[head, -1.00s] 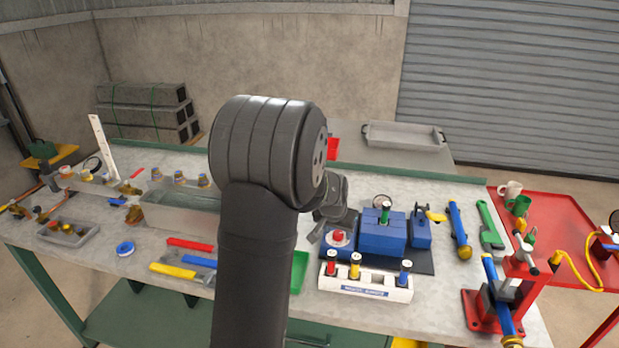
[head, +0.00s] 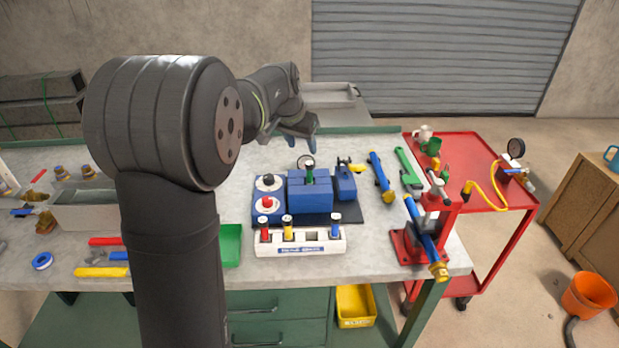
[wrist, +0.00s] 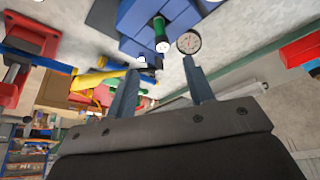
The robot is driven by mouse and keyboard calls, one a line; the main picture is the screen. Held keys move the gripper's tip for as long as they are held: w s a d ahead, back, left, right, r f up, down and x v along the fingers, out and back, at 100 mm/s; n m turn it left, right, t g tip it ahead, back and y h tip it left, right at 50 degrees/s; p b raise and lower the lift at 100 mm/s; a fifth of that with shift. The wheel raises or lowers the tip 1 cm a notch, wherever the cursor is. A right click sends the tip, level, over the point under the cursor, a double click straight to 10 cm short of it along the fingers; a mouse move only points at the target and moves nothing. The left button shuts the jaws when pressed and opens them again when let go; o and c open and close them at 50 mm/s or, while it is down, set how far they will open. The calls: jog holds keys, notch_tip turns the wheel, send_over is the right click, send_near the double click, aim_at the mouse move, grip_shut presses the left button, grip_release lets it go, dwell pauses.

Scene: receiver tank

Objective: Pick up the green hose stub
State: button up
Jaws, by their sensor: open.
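My gripper (head: 300,134) is above the bench, behind and a little left of the stub. In the wrist view its two fingers (wrist: 159,66) are apart, with nothing held between them. A small round gauge (wrist: 189,42) sits close beside the stub in that view.
A white rack (head: 300,240) in front holds red, yellow and blue stubs. A blue-yellow tool (head: 381,176) and a green wrench (head: 408,170) lie to the right, near a red vise (head: 428,235). A red cart (head: 475,180) stands beyond the bench.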

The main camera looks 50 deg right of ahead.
aim_at(307, 165)
jog(key=x, duration=1.3)
jog(key=shift+w+f, duration=0.1)
grip_shut()
